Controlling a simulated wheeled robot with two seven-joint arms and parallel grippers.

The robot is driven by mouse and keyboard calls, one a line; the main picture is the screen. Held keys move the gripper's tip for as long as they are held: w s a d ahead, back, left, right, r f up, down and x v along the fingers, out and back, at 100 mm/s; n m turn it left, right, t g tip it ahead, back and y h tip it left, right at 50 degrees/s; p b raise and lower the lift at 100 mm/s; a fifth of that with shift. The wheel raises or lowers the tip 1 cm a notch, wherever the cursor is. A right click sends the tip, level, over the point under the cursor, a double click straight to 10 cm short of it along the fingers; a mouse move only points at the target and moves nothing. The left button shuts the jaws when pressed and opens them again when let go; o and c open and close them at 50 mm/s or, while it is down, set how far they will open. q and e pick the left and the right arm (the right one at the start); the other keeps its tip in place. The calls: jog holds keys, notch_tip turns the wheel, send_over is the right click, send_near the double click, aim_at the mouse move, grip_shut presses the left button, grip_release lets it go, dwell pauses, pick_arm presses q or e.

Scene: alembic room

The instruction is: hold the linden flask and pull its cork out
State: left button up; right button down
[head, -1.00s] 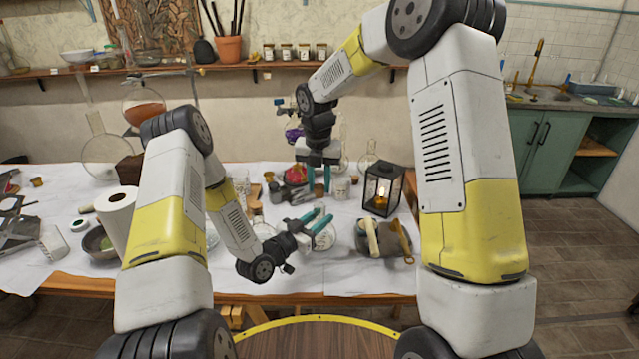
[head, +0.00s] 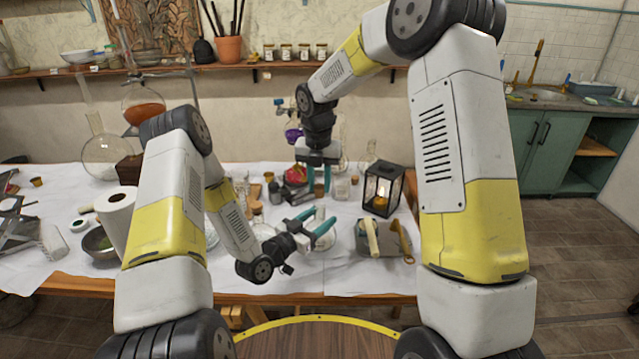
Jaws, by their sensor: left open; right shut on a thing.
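A small clear round flask (head: 325,241) stands on the white cloth near the table's front edge; I take it for the linden flask, but no label is readable. My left gripper (head: 317,223) is open at its neck, with one teal finger to either side. The fingers partly hide the flask. My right gripper (head: 319,190) points down just behind and above it. It is shut on a small brown thing that looks like the cork (head: 319,187), apart from the flask; its outline is hard to make out.
A black lantern (head: 382,190) stands to the right, with a grey container (head: 375,242) of tools in front of it. Glassware and a red item (head: 295,176) crowd the back. A paper roll (head: 117,215) and a bowl (head: 97,243) are at left.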

aim_at(320, 186)
pick_arm(q)
jog(key=v, duration=1.1)
jog(key=shift+s+a, duration=0.25)
jog(key=shift+s, duration=0.05)
pick_arm(e)
jog(key=shift+r, duration=2)
